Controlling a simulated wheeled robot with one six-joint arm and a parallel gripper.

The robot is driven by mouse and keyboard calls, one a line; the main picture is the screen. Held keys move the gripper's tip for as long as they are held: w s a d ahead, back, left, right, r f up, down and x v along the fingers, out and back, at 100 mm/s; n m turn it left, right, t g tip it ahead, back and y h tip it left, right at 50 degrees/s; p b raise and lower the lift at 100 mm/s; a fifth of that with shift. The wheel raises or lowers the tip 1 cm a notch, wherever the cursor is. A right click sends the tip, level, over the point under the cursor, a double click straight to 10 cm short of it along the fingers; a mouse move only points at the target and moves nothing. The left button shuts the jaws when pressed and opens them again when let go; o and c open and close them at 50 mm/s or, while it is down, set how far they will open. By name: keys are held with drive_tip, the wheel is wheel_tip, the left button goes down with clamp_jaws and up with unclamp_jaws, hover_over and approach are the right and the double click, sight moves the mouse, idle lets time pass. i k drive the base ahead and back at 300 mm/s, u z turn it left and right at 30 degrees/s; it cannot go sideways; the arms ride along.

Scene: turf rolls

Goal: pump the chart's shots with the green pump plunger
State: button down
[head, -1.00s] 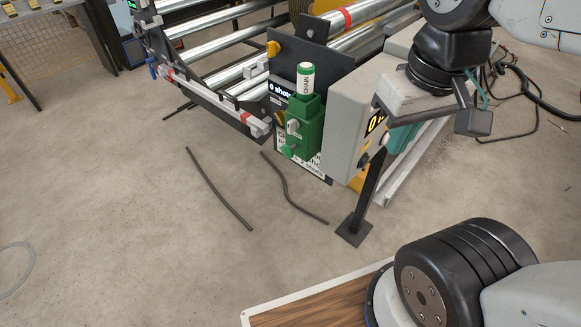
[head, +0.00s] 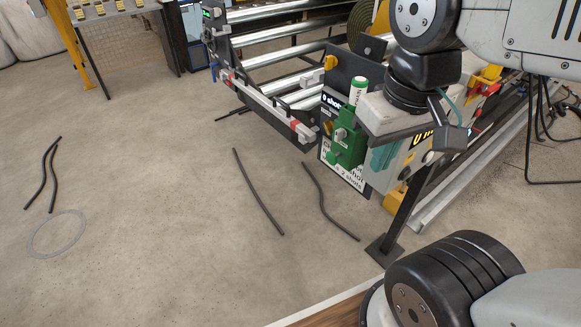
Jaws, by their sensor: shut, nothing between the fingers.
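The green pump (head: 347,143) is fixed to the near end of the roller machine, right of the picture's middle. Its upright plunger (head: 358,91) has a white sleeve with dark lettering and a green top. A small display (head: 332,102) beside it reads 0 and part of "shots". The white chart (head: 346,176) hangs below and behind the pump, and only parts of its text show, among them "2 shots". My gripper (head: 450,138) is shut and empty, to the right of the pump. It hides part of the control box.
The control box (head: 402,165) with a yellow-lit display stands right of the pump, above a dark post (head: 405,215). The rollers (head: 285,57) run behind. Dark hoses (head: 258,192) and a grey ring (head: 57,233) lie on the floor. Open floor lies to the left.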

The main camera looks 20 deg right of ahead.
sight(332, 157)
drive_tip(key=u, duration=1.7)
drive_tip(key=k, duration=1.65)
drive_tip(key=z, duration=1.2)
drive_tip(key=i, duration=1)
